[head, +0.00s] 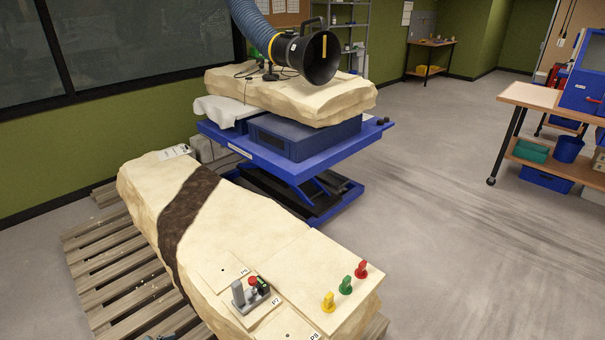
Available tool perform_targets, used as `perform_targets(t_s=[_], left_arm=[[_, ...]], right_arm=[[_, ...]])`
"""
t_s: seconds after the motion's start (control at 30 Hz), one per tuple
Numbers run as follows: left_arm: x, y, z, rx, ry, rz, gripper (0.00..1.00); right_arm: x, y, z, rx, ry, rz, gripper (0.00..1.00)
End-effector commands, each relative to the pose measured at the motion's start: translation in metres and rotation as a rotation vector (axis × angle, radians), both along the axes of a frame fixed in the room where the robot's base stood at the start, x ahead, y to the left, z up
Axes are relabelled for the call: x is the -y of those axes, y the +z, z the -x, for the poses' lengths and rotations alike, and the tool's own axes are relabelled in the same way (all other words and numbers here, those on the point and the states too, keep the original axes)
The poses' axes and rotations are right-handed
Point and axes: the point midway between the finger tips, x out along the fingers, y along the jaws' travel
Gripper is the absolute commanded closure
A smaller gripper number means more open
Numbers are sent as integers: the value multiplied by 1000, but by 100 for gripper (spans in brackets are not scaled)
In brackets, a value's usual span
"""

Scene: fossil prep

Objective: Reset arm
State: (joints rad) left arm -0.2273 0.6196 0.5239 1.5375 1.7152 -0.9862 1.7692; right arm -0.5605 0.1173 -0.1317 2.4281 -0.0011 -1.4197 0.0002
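Neither of my arms shows clearly in the head view, and no gripper fingers can be made out. A small dark shape (161,338) is cut off by the bottom edge; I cannot tell what it is. On the near pale stone block (240,215) stands a small device (250,295) with a grey upright, a red knob and a green part. It sits by the labels P6 and P7. Yellow (328,302), green (346,285) and red (361,269) pegs stand upright in a row on a flat board to its right.
The near block lies on a wooden pallet (115,262). Behind it, a blue lift table (330,172) bears another stone slab (290,95), under a black extraction hood (308,55). A wheeled workbench (530,96) stands at right. The grey floor between is clear.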

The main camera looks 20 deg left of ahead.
Motion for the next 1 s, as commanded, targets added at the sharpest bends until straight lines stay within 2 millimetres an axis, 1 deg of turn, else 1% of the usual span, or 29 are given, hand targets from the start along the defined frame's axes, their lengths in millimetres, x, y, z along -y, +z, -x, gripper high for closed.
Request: perform_targets(t_s=[0.17,0.27,0.37,0.47,0.57,0.6,0.67,0.7,0.77,0.8,0.87,0.9,1.0], left_arm=[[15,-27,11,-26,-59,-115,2],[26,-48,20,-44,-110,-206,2],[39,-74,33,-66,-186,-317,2],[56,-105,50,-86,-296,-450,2],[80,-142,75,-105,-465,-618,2],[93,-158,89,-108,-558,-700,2],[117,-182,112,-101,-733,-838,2],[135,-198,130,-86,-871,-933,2],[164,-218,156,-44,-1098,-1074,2],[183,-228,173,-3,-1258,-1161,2],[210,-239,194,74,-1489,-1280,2],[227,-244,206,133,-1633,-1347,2],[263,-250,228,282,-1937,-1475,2]], right_arm=[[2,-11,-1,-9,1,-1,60],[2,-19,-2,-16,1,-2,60],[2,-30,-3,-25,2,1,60],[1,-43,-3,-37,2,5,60],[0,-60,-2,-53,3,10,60],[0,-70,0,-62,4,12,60],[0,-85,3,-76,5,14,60],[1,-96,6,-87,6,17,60],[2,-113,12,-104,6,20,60],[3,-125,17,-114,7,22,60],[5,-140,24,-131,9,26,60],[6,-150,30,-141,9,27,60],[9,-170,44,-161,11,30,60]])
